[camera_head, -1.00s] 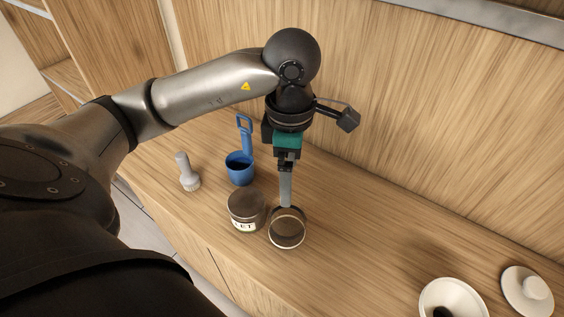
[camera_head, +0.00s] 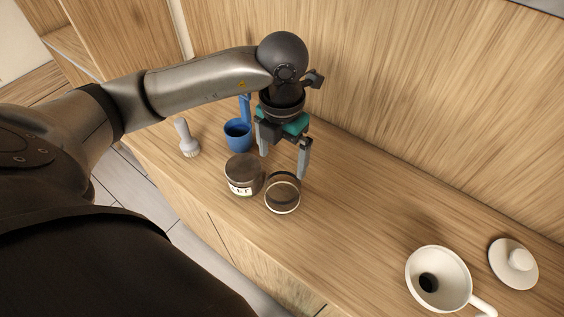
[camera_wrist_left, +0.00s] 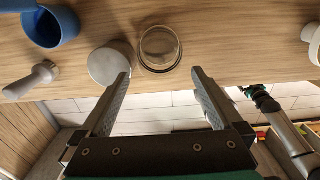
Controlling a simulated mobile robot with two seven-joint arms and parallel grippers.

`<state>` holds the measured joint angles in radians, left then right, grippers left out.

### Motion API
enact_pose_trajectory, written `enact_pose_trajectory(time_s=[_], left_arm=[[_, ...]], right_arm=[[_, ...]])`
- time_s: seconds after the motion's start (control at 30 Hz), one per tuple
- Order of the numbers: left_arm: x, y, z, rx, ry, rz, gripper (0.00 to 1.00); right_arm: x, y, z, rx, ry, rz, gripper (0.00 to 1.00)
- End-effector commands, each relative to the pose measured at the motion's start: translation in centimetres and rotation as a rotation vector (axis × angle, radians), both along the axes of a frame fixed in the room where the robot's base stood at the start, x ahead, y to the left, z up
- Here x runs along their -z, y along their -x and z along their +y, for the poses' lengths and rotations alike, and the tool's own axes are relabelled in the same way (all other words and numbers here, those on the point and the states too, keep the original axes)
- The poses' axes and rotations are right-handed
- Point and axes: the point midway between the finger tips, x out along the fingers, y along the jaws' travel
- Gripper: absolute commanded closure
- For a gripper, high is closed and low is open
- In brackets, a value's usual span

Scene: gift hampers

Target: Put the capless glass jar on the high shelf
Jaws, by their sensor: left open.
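The capless glass jar (camera_head: 282,194) stands upright on the wooden counter, its round mouth open. It also shows in the left wrist view (camera_wrist_left: 159,49). A similar jar with a grey lid and a label (camera_head: 243,176) stands close on its left. My left gripper (camera_head: 283,167) points down just behind the capless jar, open and empty, its two fingers spread apart. In the left wrist view the fingertips (camera_wrist_left: 160,74) lie on either side below the jar's image. Part of my right arm shows there, with its gripper (camera_wrist_left: 253,91) small and unclear. I cannot identify the high shelf.
A blue cup (camera_head: 238,135) and a grey-white brush (camera_head: 187,139) stand to the left. A white cup-like vessel with a handle (camera_head: 438,279) and a white lid (camera_head: 514,263) lie to the right. The counter between is clear. A wooden panel (camera_head: 420,110) rises behind.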

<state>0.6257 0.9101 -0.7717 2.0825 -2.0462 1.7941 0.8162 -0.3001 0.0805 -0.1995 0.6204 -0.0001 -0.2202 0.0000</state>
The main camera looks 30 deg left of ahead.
Motion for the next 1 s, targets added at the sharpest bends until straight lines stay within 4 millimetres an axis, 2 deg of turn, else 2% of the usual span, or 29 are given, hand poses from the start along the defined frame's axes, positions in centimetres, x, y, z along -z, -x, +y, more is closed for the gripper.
enact_pose_trajectory(time_s=[0.1,0.37,0.7,1.0], left_arm=[[2.3,0.1,-0.1,0.0,0.002,0.004,0.0],[4.2,0.0,0.0,0.002,0.001,0.001,0.0],[8.7,-0.2,0.0,0.002,0.0,0.001,0.0],[9.1,-0.2,0.0,0.003,0.001,-0.001,0.02]], right_arm=[[0.0,0.0,0.0,-0.001,0.0,0.0,0.11],[-0.1,0.0,0.0,-0.001,0.0,0.0,0.11],[-0.4,0.0,0.0,-0.001,0.0,0.0,0.11],[-0.4,0.0,0.0,-0.001,0.0,0.0,0.11]])
